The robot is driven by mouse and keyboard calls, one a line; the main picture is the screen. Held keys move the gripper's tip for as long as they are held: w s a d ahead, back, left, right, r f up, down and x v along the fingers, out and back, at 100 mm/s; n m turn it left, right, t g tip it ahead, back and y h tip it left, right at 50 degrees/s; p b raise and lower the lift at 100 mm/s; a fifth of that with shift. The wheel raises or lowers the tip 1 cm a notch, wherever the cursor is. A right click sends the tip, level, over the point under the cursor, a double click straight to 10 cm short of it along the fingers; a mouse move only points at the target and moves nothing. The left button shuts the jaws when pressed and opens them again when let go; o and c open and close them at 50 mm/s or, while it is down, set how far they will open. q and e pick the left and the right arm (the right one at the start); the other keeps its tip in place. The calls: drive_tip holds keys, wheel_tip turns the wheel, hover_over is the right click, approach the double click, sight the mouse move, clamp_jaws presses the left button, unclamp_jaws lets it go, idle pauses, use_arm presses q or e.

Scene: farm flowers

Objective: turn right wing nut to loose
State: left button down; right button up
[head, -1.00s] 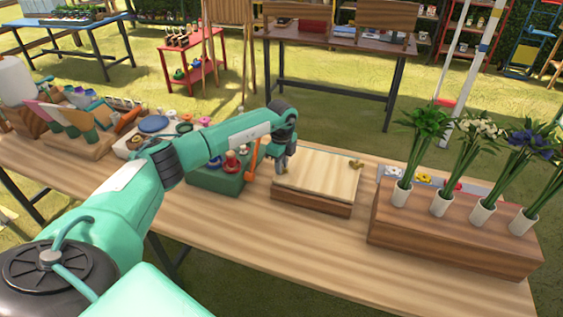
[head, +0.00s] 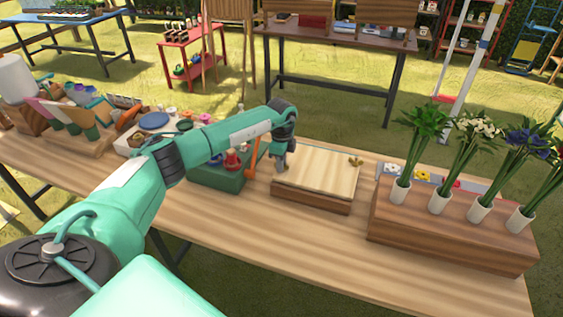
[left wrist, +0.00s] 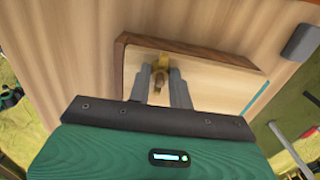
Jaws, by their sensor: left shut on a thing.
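A flat wooden press (head: 322,174) with a pale top board and a darker base lies on the table. One brass wing nut (head: 355,161) stands free at the board's right far corner in the head view. My left gripper (head: 281,166) points down at the left end of the board. In the left wrist view, its two grey fingers (left wrist: 161,84) are shut on another brass wing nut (left wrist: 161,64), which shows between them. The fingers partly hide this nut. My right gripper is in neither view.
A green box (head: 222,176) with a red item and an orange handle stands close left of the press. A wooden block (head: 450,235) with several flower vases stands to the right. The table front (head: 300,235) is clear.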

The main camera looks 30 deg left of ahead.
use_arm(q)
drive_tip(key=c, duration=1.3)
unclamp_jaws()
drive_tip(key=shift+f, duration=0.1)
drive_tip(key=shift+o, duration=0.2)
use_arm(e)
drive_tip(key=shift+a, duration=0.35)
use_arm(q)
wheel_tip(320, 180, up, 14)
drive_tip(key=b, duration=0.2)
drive_tip(key=shift+b, duration=0.35)
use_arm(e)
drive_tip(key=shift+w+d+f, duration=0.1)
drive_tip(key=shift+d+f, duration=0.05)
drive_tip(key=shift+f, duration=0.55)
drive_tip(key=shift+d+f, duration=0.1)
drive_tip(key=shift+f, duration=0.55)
